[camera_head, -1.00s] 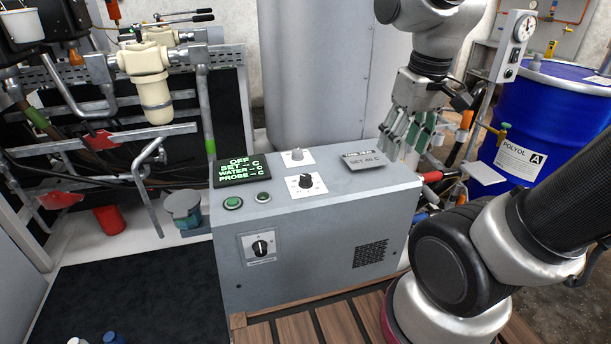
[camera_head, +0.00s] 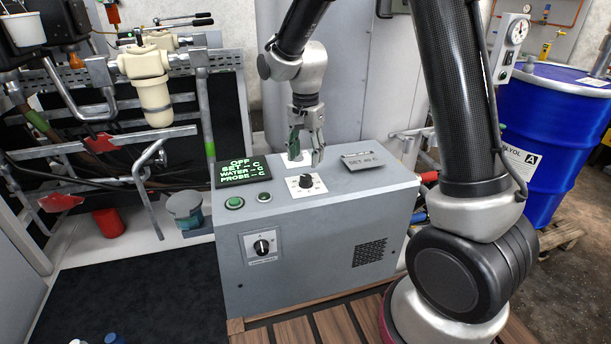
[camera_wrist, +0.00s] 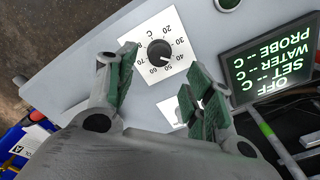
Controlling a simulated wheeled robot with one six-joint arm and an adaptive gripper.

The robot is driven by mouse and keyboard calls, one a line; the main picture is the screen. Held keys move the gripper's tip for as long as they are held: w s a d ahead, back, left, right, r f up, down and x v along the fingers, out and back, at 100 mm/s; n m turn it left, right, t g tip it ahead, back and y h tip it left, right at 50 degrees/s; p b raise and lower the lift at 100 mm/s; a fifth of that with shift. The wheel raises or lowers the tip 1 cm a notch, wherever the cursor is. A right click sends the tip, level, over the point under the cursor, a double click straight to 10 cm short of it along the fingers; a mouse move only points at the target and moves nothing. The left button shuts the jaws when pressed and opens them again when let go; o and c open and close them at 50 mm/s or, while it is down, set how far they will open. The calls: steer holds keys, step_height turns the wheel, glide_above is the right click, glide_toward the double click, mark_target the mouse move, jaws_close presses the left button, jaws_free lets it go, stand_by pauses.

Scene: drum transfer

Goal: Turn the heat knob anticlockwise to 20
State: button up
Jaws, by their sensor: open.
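The heat knob (camera_head: 306,181) is a black dial on a white plate on top of the grey cabinet (camera_head: 330,208). In the wrist view the knob (camera_wrist: 158,50) is ringed by a C scale with numbers from 20 upward. My gripper (camera_head: 306,150) is open and empty above the cabinet top, just behind the knob. In the wrist view its green-padded fingers (camera_wrist: 160,82) are spread, with the knob past the tips, apart from them.
A second white plate (camera_wrist: 172,111) lies behind the knob, partly hidden by my gripper. A green-lettered display (camera_head: 242,171) reads OFF. Another black knob (camera_head: 262,247) is on the front face.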

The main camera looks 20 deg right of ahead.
mark_target(306, 176)
step_height(306, 176, down, 7)
steer(key=shift+f, duration=0.15)
steer(key=c, duration=1)
